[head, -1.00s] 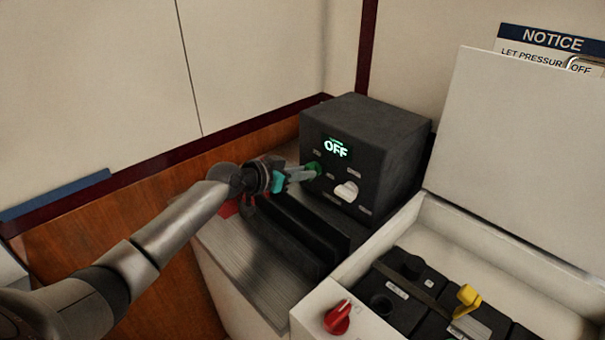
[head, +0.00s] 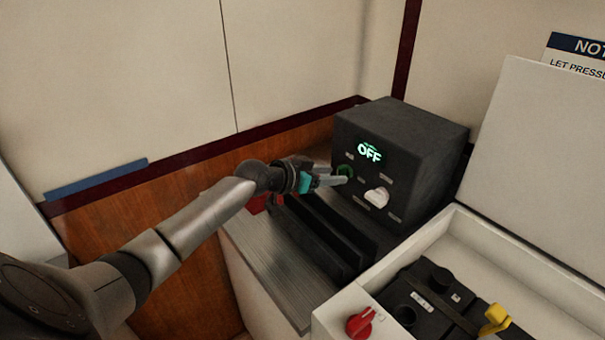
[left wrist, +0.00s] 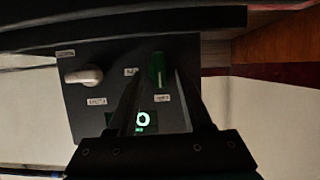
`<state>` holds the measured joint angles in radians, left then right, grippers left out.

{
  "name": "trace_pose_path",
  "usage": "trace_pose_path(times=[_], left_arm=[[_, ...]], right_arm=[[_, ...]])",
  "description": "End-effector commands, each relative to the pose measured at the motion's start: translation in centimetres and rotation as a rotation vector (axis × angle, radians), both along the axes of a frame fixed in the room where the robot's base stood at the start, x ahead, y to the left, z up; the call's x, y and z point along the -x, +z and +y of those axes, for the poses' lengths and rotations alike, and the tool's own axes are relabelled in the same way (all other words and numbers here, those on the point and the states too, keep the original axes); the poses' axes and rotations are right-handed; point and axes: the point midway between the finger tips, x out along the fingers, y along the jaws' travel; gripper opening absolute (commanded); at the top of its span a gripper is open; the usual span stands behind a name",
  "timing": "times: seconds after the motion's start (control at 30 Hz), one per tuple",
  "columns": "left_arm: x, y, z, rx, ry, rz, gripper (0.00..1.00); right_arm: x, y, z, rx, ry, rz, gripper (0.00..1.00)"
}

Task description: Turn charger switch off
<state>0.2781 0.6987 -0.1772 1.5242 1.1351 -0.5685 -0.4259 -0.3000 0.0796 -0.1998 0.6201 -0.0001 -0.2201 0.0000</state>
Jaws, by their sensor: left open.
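The charger (head: 430,160) is a dark box on a ledge, and its display (head: 369,152) reads OFF in green. A green rotary switch (head: 345,171) sits on its front face, left of a white knob (head: 377,197). My left gripper (head: 342,180) is at the green switch and partly covers it. In the left wrist view the open fingers (left wrist: 158,80) point at the panel, with the green switch (left wrist: 157,68) between their tips. I cannot tell whether they touch it. The white knob (left wrist: 84,76) is off to the side. My right gripper is not in view.
Black ridged blocks (head: 320,237) stand in front of the charger on a grey ledge (head: 265,262). An open white box (head: 425,240) with batteries, a red knob (head: 361,323) and a yellow handle (head: 495,319) is at the right. A wall stands behind.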

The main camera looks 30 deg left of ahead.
Motion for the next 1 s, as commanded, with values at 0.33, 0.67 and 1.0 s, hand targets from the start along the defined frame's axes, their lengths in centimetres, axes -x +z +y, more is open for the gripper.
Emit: trace_pose_path(times=[0.33,0.67,1.0], left_arm=[[4.5,2.0,1.6,-0.004,-0.001,0.002,0.5],[8.1,3.6,2.8,-0.002,-0.003,0.003,0.5],[11.0,4.8,3.9,0.0,-0.001,0.001,0.5]], right_arm=[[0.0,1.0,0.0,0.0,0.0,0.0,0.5],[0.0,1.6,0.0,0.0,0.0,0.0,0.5],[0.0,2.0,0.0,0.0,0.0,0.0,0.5]])
